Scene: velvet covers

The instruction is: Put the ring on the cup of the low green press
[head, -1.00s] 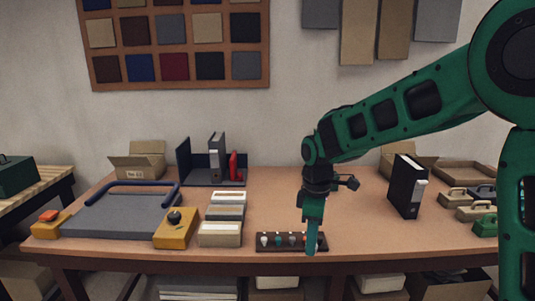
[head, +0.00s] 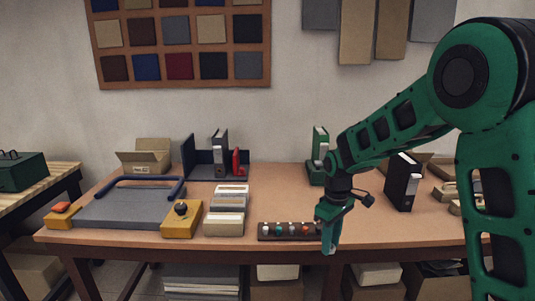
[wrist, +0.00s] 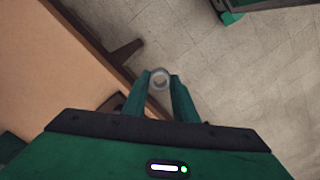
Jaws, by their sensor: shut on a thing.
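My gripper (head: 329,246) is near the table's front edge, just right of the dark tray, pointing down. In the wrist view, its two green fingers (wrist: 160,86) are shut on a small pale grey ring (wrist: 159,79), over the floor beyond the table's edge. The ring is too small to make out in the head view. A green press (head: 317,172) stands at the back of the table, behind and left of my arm, which covers part of its right side. I cannot make out its cup.
The dark tray (head: 262,237) holds several small coloured pieces. Left of it are a stack of pale boxes (head: 226,219), a yellow block with a black knob (head: 182,220) and a grey board (head: 128,208). A black binder (head: 401,183) stands on the right. The middle of the table is clear.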

